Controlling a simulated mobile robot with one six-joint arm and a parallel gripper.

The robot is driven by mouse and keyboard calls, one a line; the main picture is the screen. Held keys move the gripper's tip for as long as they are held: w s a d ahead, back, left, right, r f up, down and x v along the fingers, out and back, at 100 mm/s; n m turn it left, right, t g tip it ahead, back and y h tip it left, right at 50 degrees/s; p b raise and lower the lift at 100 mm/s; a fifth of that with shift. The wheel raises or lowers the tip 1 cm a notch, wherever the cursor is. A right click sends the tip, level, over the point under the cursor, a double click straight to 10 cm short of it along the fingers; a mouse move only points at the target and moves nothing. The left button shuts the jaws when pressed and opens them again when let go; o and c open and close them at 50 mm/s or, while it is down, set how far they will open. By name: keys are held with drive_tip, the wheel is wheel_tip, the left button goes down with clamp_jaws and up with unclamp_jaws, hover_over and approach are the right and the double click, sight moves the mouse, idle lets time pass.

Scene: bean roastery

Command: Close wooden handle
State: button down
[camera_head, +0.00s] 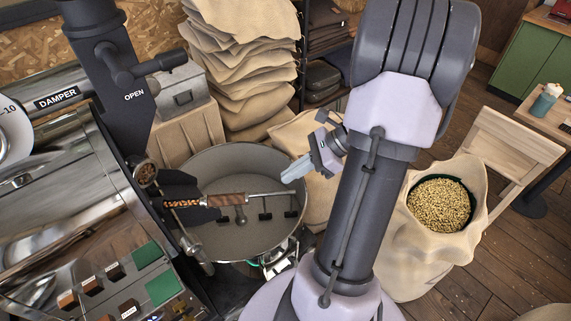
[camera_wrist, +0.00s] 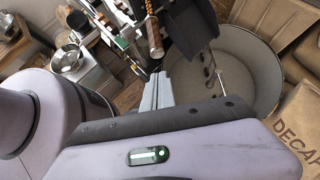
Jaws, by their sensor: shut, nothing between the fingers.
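The wooden handle (camera_head: 225,200) is a brown, striped grip on a metal rod. It sticks out from the roaster's front, over the round cooling tray. In the wrist view the wooden handle (camera_wrist: 154,38) shows at the top, just beyond my fingertips. My gripper (camera_head: 286,178) is shut and empty, above the right side of the tray. It is to the right of the handle and apart from it. The fingers of my gripper (camera_wrist: 156,80) show pressed together in the wrist view.
The cooling tray (camera_head: 210,157) has a stirring arm (camera_head: 270,195) inside. The roaster's dark chute (camera_head: 110,90) rises at the left. A sack of beans (camera_head: 410,255) stands right of my arm. Folded sacks (camera_head: 250,75) are piled behind the tray.

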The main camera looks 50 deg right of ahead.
sight(206, 197)
drive_tip(key=w+a+f+b, duration=0.2)
drive_tip(key=w+a+f, duration=0.2)
drive_tip(key=w+a, duration=0.2)
drive_tip(key=shift+w+f, duration=0.25)
drive_tip(key=shift+w, duration=0.05)
drive_tip(key=w+a+b, duration=0.2)
drive_tip(key=w+a, duration=0.5)
drive_tip(key=shift+w+a, duration=0.3)
drive_tip(key=shift+w, duration=0.1)
